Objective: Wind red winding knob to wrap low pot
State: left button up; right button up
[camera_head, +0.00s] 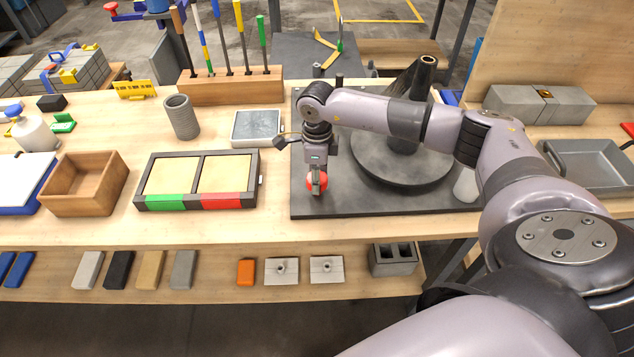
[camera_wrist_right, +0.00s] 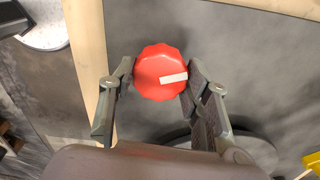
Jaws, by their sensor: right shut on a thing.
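The red winding knob (camera_head: 317,182) is on the dark grey board near its front edge. In the right wrist view the knob (camera_wrist_right: 160,62) has a scalloped rim and a pale stripe pointing right. My right gripper (camera_head: 316,178) points down with its fingers shut on either side of the knob; they also show in the wrist view (camera_wrist_right: 160,82). Behind my forearm is a round dark turntable (camera_head: 375,176) with a dark upright post. I cannot make out a low pot for certain; my arm hides part of the turntable. My left gripper is not in view.
The dark board (camera_head: 312,205) lies on the wooden bench. A pale cup-like thing (camera_head: 466,186) is partly hidden by my arm. Left are a framed two-panel tray (camera_head: 196,202), a wooden box (camera_head: 48,206), a grey ribbed cylinder (camera_head: 182,117) and a grey plate (camera_head: 240,143).

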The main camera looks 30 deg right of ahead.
jog(key=shift+f+n+b, duration=0.1)
jog(key=shift+n+b, duration=0.45)
jog(key=shift+n, duration=0.25)
jog(key=shift+n+b, duration=0.4)
jog(key=shift+n, duration=0.8)
jog(key=shift+w+n+b, duration=0.1)
jog(key=shift+n+b, duration=0.7)
jog(key=shift+n, duration=0.2)
jog(key=shift+n+b, duration=0.4)
jog(key=shift+n, duration=0.6)
